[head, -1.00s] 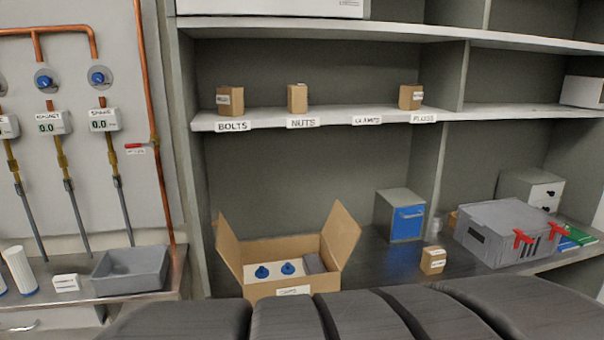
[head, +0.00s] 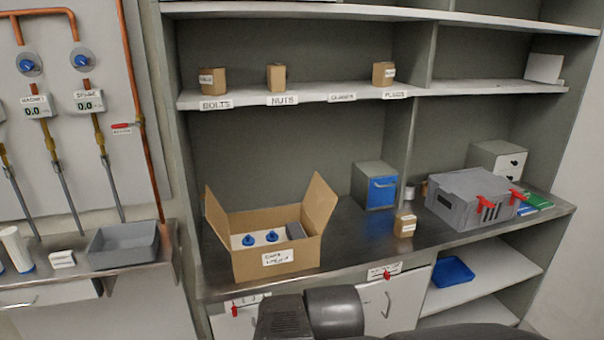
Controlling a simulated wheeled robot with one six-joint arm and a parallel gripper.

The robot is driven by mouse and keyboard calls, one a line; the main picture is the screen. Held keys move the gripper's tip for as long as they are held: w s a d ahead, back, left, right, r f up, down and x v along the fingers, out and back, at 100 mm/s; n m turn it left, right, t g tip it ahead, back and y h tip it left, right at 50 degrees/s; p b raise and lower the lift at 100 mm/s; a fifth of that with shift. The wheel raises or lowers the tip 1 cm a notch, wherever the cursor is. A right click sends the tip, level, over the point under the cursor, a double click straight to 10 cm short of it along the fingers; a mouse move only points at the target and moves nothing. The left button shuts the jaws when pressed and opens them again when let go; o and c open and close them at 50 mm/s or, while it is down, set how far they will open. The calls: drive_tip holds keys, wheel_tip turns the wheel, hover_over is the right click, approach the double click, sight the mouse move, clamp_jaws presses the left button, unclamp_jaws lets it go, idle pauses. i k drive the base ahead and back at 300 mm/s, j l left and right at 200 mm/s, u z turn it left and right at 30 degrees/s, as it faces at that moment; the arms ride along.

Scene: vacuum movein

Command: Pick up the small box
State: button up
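A small brown cardboard box (head: 405,226) with a white label stands upright on the dark counter, right of the large open carton and in front of the blue-fronted cabinet. Similar small boxes stand on the shelf above: one over the BOLTS label (head: 212,81), one over the NUTS label (head: 276,77) and one over the PLUGS label (head: 384,74). No box stands over the label between NUTS and PLUGS. Dark parts of my own arm show along the bottom edge. My gripper's fingers cannot be made out.
The open carton (head: 277,262) holds two blue-topped items and a grey block. A blue-fronted cabinet (head: 375,186) and a grey case with red latches (head: 470,198) stand on the counter. A blue tray (head: 450,271) is on a lower shelf. Counter around the small box is mostly clear.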

sight(405, 224)
drive_tip(key=i+l+u, duration=0.1)
drive_tip(key=i+l, duration=0.2)
drive_tip(key=i+l+u, duration=0.1)
drive_tip(key=i+l, duration=0.2)
drive_tip(key=l, duration=0.2)
drive_tip(key=i+l+u, duration=0.1)
drive_tip(key=i+l, duration=0.2)
drive_tip(key=l, duration=0.15)
